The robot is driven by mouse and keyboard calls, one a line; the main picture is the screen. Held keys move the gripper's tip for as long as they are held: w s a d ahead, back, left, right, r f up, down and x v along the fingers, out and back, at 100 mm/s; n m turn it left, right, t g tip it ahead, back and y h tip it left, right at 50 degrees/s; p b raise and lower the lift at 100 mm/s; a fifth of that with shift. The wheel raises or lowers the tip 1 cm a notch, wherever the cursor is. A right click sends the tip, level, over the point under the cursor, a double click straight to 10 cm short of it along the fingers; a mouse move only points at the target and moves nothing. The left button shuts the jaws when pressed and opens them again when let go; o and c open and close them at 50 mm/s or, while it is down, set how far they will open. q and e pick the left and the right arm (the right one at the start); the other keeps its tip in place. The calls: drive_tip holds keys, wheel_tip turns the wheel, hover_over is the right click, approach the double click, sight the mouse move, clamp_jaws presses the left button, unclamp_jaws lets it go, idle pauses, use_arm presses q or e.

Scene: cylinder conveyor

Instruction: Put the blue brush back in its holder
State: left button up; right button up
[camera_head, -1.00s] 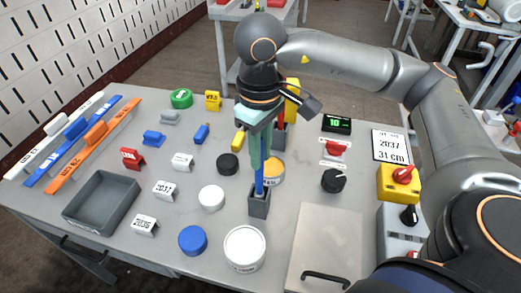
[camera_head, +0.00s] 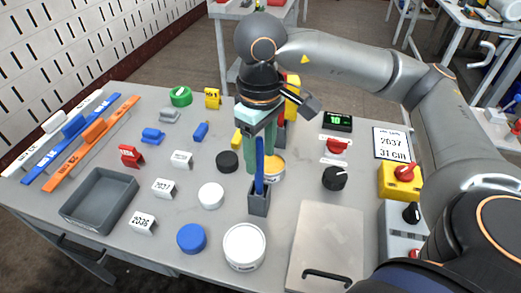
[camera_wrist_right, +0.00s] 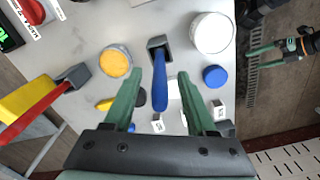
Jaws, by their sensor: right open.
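The blue brush (camera_head: 260,166) stands upright in its grey holder (camera_head: 259,203) in the head view. In the right wrist view the blue handle (camera_wrist_right: 159,92) reaches up from the holder (camera_wrist_right: 157,43). My right gripper (camera_head: 259,168) is open, with its green fingers on either side of the handle. In the right wrist view a gap shows between the handle and each fingertip of the right gripper (camera_wrist_right: 161,103). My left gripper (camera_wrist_right: 268,48) shows small at the right of the right wrist view, and its opening is unclear. The brush's lower end is hidden in the holder.
A second grey holder with a red handle (camera_wrist_right: 32,115) stands close by. A white round tub (camera_head: 244,247), an orange-topped tub (camera_head: 273,168) and a blue disc (camera_head: 192,239) surround the holder. A grey tray (camera_head: 98,203) lies at the left.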

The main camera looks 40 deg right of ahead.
use_arm(q)
drive_tip(key=shift+d, duration=0.15)
use_arm(e)
drive_tip(key=shift+r, duration=0.35)
wheel_tip(320, 180, up, 9)
drive_tip(key=shift+r+p, duration=0.15)
drive_tip(key=shift+p, duration=0.75)
drive_tip(key=shift+r+p, duration=0.35)
drive_tip(key=shift+r, duration=0.9)
use_arm(q)
drive_tip(key=shift+s+a+r, duration=0.2)
drive_tip(key=shift+a+r, duration=0.1)
drive_tip(key=shift+r, duration=0.15)
drive_tip(key=shift+s+a+r, duration=0.15)
drive_tip(key=shift+a+r, duration=0.1)
drive_tip(key=shift+r, duration=0.15)
